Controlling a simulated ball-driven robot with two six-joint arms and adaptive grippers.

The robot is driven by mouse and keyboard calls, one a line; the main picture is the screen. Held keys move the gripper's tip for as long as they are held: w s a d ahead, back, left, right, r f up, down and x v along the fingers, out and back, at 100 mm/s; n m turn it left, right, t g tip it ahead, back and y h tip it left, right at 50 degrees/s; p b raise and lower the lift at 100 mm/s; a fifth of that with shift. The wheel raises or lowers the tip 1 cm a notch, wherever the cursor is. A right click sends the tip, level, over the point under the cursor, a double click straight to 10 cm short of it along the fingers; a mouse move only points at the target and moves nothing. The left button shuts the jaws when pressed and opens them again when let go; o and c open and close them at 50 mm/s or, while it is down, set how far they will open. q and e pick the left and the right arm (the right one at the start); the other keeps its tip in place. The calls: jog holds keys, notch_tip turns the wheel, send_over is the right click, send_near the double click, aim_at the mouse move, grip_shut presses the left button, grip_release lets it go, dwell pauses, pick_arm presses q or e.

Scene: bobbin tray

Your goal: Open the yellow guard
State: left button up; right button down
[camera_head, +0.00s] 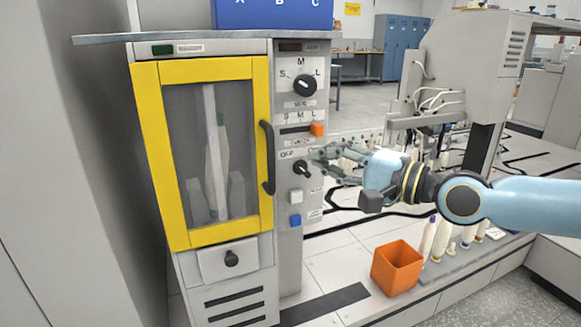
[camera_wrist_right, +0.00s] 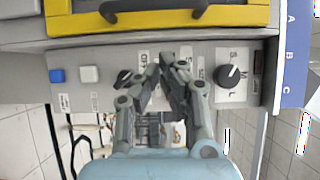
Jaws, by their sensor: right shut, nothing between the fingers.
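The yellow guard (camera_head: 157,150) is a framed door with a see-through window on the front of the grey machine. It sits closed against the machine. Its black upright handle (camera_head: 268,158) is on the guard's right edge. In the right wrist view the guard (camera_wrist_right: 230,16) runs along the top, with the handle (camera_wrist_right: 155,17) in front of it. My right gripper (camera_head: 315,157) is shut and empty, right of the handle by the control panel. In the wrist view its fingertips (camera_wrist_right: 165,58) meet over the panel, apart from the handle. My left gripper is not in view.
The control panel (camera_head: 289,226) has a size dial (camera_head: 304,85), an orange slider knob (camera_head: 317,129), a black switch (camera_head: 302,168), and white and blue buttons (camera_head: 295,221). An orange bin (camera_head: 397,267) and several bobbins (camera_head: 441,240) stand on the bench at right.

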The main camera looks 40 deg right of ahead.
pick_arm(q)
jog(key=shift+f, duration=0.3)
pick_arm(e)
jog(key=shift+w+a, duration=0.55)
jog(key=shift+a, duration=0.25)
jog(key=shift+w+a, duration=0.55)
jog(key=shift+a, duration=0.3)
jog(key=shift+w+a, duration=0.55)
jog(key=shift+a, duration=0.25)
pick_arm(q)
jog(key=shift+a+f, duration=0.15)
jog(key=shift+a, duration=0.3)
pick_arm(e)
jog(key=shift+s+a, duration=0.1)
jog(key=shift+a, duration=0.05)
